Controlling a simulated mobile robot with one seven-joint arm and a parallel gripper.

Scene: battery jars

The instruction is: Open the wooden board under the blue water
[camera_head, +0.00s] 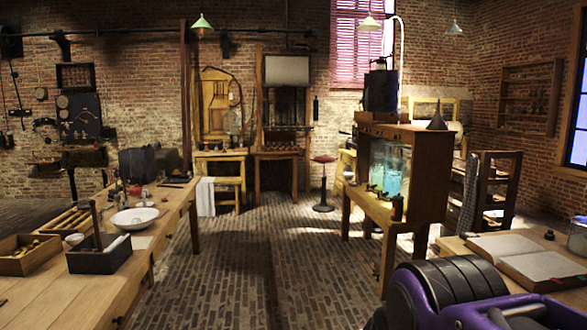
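Glass jars of blue water (390,168) stand inside an open-fronted wooden cabinet (428,175) on legs, right of the middle of the room. The wooden board (373,203) under the blue water runs along the front of the cabinet, below the jars. It looks closed, but it is small and dark, so a gap is hard to tell. My gripper is not in view. A purple and black part of my arm shows at the bottom right, well in front of the cabinet and touching nothing that I can see.
A long wooden workbench (180,215) with a white basin (134,218) and dark box (98,258) fills the left. A table with an open book (525,258) is at the right. A red stool (323,185) stands further back. The brick floor (265,265) between is clear.

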